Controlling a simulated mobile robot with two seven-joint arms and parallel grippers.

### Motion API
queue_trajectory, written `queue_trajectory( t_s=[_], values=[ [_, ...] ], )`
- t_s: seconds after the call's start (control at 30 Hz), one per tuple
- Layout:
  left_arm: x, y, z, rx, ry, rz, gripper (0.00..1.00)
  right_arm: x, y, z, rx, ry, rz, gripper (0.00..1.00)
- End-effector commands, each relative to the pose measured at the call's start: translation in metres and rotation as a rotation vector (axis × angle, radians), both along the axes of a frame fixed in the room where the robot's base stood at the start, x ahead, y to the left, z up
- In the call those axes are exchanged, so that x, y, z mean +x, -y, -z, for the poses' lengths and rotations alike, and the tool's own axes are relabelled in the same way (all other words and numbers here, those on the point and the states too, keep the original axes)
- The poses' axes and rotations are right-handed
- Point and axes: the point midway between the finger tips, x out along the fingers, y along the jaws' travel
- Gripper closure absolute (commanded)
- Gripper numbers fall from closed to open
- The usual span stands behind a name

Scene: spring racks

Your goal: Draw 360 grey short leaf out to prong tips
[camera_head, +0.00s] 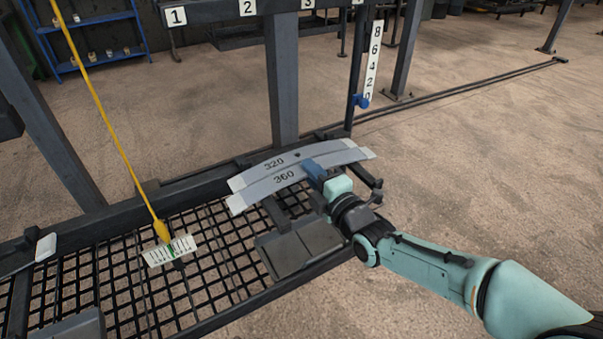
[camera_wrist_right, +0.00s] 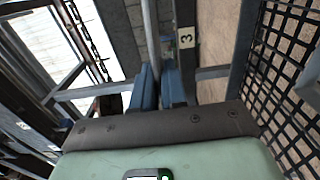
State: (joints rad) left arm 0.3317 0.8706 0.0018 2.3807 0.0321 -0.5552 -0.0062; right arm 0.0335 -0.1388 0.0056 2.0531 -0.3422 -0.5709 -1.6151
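The grey 360 leaf (camera_head: 262,187) is a slightly curved strip, lying in front of and against the similar grey 320 leaf (camera_head: 250,172) on the rack. Both run from lower left to upper right in the head view. My right gripper (camera_head: 312,168) has its blue fingers at the 360 leaf, right of its number, and covers part of it. In the right wrist view the fingers (camera_wrist_right: 161,88) are close together with a narrow gap; they look shut on the leaf, whose grip is partly hidden. The prongs under the leaves are mostly hidden. My left gripper is not in view.
A black mesh shelf (camera_head: 110,262) lies left of the leaves. A yellow pointer (camera_head: 161,230) hangs over a small scale card (camera_head: 168,251). A dark post (camera_head: 283,100) stands behind, with a numbered strip (camera_head: 373,60) and blue slider (camera_head: 360,101) to its right. Open floor lies right.

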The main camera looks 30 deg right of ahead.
Motion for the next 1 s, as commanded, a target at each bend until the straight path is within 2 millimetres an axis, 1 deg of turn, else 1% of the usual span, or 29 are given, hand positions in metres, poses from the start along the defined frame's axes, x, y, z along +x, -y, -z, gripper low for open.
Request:
queue_trajectory(
  t_s=[0.27, 0.3, 0.43, 1.0],
  values=[
    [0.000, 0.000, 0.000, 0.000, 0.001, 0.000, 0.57, 0.000, 0.000, 0.000, -0.004, 0.000, 0.000, 1.00],
    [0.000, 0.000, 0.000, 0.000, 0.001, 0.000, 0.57, 0.000, 0.000, -0.004, -0.004, 0.011, -0.001, 1.00],
    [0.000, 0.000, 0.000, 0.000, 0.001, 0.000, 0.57, -0.002, 0.000, -0.004, -0.004, 0.010, 0.000, 1.00],
    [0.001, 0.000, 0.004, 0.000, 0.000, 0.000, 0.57, -0.022, 0.002, -0.003, -0.002, 0.006, 0.000, 1.00]
  ],
)
